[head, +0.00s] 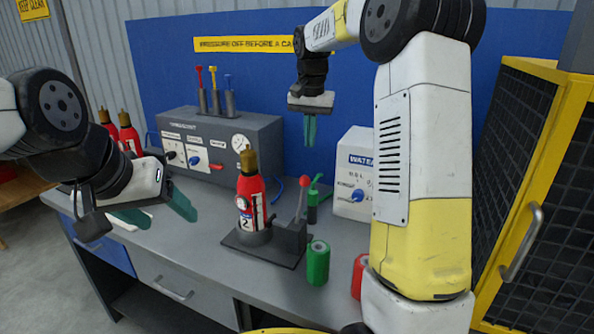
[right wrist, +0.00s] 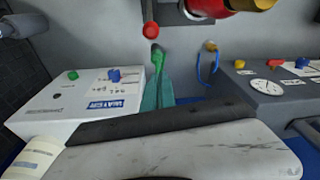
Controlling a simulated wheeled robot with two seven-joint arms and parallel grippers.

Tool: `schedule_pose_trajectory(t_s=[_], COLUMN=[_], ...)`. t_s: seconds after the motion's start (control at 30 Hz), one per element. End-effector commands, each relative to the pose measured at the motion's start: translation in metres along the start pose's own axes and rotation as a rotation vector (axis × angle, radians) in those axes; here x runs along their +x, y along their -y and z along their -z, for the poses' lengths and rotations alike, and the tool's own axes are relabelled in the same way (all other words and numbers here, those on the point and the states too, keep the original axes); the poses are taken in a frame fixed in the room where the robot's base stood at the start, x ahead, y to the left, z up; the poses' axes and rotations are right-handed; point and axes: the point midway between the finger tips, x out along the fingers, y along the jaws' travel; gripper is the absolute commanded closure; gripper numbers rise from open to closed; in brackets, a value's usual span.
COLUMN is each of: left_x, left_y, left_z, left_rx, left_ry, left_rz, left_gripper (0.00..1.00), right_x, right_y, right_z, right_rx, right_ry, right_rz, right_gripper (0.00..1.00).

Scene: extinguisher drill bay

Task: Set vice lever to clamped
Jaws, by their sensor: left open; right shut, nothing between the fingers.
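The vice (head: 288,245) is a dark block on a flat plate on the bench. A red extinguisher (head: 250,200) with a brass top stands upright in it. The vice lever (head: 301,203) rises nearly upright from the block, with a red knob on top; its knob also shows at the top of the right wrist view (right wrist: 150,30). My right gripper (head: 310,132) is shut and empty, pointing down above and behind the lever, apart from it. Its green fingers show in the right wrist view (right wrist: 158,95). My left gripper (head: 165,212) is open and empty, left of the extinguisher.
A green can (head: 317,263) stands right of the vice plate, with a red can (head: 359,277) partly hidden by my right arm. A green-topped bottle (head: 312,207) stands behind the lever. A WATER box (head: 353,170) and a grey gauge panel (head: 218,140) stand at the back.

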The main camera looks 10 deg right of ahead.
Motion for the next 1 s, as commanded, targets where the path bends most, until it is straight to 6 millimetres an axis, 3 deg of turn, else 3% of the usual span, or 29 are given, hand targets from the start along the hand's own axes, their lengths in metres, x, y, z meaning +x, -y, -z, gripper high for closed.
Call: schedule_pose_trajectory(t_s=[0.37, 0.83, 1.0], left_x=[0.0, 0.0, 0.0], left_y=[0.0, 0.0, 0.0], left_z=[0.0, 0.0, 0.0], left_rx=[0.0, 0.0, 0.0], left_ry=[0.0, 0.0, 0.0], left_rz=[0.0, 0.0, 0.0], left_gripper=[0.34, 0.34, 0.34], right_x=[0.008, 0.1, 0.091], right_y=[0.0, 0.0, 0.0], right_z=[0.0, -0.001, -0.024], right_rx=[-0.001, -0.002, -0.002], right_ry=[0.0, 0.002, -0.002], right_rz=[0.0, 0.0, 0.002], right_gripper=[1.0, 1.0, 1.0])
